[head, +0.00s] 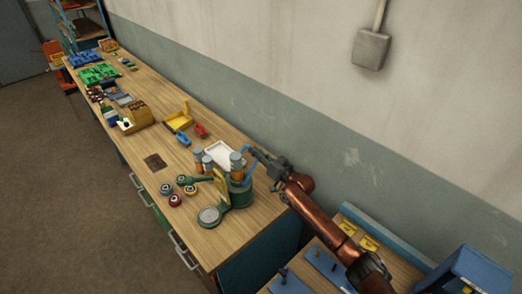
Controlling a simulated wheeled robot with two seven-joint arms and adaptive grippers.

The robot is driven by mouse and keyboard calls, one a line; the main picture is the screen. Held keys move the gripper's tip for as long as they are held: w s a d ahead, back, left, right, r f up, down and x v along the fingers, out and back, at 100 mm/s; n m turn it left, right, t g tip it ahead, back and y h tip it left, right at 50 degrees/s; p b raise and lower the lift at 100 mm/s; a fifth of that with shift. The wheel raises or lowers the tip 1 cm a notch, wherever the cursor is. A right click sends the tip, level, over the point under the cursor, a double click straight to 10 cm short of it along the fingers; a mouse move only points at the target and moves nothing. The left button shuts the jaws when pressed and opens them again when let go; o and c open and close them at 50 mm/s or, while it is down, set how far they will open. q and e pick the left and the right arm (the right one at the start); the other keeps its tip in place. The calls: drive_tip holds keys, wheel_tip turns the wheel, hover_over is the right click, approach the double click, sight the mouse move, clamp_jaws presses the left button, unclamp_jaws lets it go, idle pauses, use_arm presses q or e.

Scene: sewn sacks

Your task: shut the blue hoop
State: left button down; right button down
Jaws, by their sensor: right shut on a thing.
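The blue hoop (246,149) shows as a small, thin bright blue piece behind the green machine (241,192), near the wall side of the workbench. Its full shape is too small and partly hidden to make out, so I cannot tell how far open it stands. My right gripper (254,152) reaches in from the right and is shut on the blue hoop at its upper end. The machine has a round grey plate (209,216) at its front and grey-and-orange cylinders beside it. My left gripper is not in view.
A white tray (222,154) lies just behind the machine. Small round spools (175,200) lie to its left. A yellow holder (178,122) and a wooden box (137,116) stand farther along the bench. A second table with blue plates (327,265) is at lower right.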

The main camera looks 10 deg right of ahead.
drive_tip(key=s+a+r+n+p, duration=0.2)
drive_tip(key=a+n, duration=0.1)
idle(0.4)
drive_tip(key=c, duration=2)
unclamp_jaws()
drive_tip(key=shift+d, duration=0.1)
drive_tip(key=shift+s, duration=0.1)
drive_tip(key=shift+v, duration=4)
